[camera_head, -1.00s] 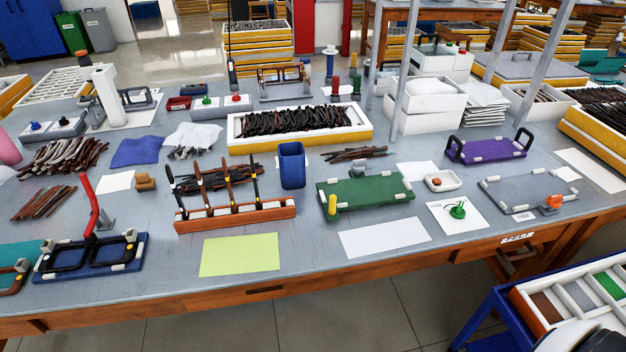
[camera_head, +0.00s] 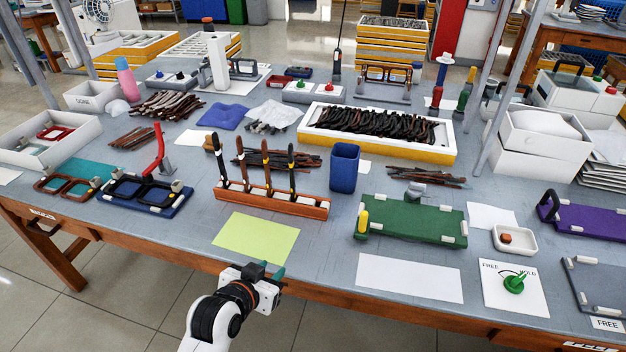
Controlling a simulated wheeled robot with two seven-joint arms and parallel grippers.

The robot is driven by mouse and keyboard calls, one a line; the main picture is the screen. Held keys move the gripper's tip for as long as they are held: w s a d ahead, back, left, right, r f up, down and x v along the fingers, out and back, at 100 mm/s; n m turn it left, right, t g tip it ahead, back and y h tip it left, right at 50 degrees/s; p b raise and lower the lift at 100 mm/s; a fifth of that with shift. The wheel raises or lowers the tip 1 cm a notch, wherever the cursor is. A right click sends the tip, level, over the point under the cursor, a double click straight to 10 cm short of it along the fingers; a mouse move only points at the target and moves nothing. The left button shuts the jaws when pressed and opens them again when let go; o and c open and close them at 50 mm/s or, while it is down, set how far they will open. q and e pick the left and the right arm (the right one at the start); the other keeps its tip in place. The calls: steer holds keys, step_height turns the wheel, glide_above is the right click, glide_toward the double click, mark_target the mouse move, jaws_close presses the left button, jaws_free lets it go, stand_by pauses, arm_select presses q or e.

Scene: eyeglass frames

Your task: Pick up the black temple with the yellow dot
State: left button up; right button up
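A brown-orange rack (camera_head: 272,203) near the table's front holds several upright temples. The rightmost temple (camera_head: 291,168) is black and seems to carry a small yellow mark. The leftmost temple (camera_head: 219,158) is also dark, with a paler mark low down. The two middle temples look brown. My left gripper (camera_head: 266,272) is at the front table edge, below the yellow-green sheet and well apart from the rack. Its fingers are small and partly overlap, so its opening is unclear. I see nothing held. My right gripper is out of view.
A yellow-green sheet (camera_head: 256,238) lies flat before the rack. A blue cup (camera_head: 344,168) stands close at the rack's right. A dark pile of temples (camera_head: 280,159) lies behind it. A blue fixture with a black frame (camera_head: 145,192) is to the left, a green fixture (camera_head: 412,218) to the right.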

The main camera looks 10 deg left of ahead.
mark_target(292, 178)
arm_select(q)
steer(key=w+a+r+n+t+y, duration=0.1)
steer(key=w+a+r+n+t, duration=0.1)
steer(key=w+r+t, duration=0.65)
steer(key=shift+g, duration=0.95)
steer(key=shift+w+d+r, duration=0.15)
steer(key=shift+w+r, duration=0.05)
steer(key=shift+w, duration=2.15)
steer(key=shift+w+d+r, duration=0.15)
steer(key=shift+w+d, duration=0.05)
steer(key=shift+w, duration=2.2)
steer(key=shift+w+d+r, duration=0.15)
steer(key=shift+w+r, duration=0.05)
steer(key=shift+w, duration=2.15)
steer(key=shift+c, duration=0.5)
jaws_close()
